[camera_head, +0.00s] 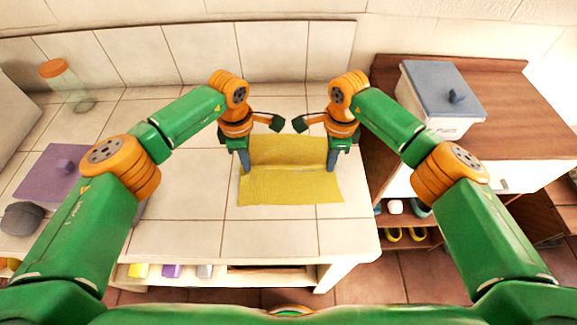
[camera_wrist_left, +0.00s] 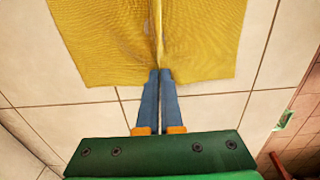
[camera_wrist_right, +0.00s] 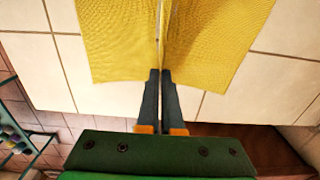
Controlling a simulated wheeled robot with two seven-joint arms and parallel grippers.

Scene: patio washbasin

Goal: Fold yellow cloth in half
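The yellow cloth (camera_head: 290,187) lies on the pale tiled counter, with a raised ridge running across its middle between my two grippers. My left gripper (camera_head: 246,166) is at the left end of the ridge. In the left wrist view its fingers (camera_wrist_left: 159,76) are together on the cloth (camera_wrist_left: 205,40) where the ridge meets the edge. My right gripper (camera_head: 331,166) is at the right end of the ridge. In the right wrist view its fingers (camera_wrist_right: 159,76) are likewise pinched on the cloth (camera_wrist_right: 210,45). The cloth between the fingertips is mostly hidden.
The tiled counter (camera_head: 185,215) is clear around the cloth. A glass jar with an orange lid (camera_head: 70,85), a purple item (camera_head: 50,172) and a grey rounded object (camera_head: 22,218) are at left. A blue-lidded white box (camera_head: 440,95) stands on the wooden cabinet (camera_head: 520,105) at right.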

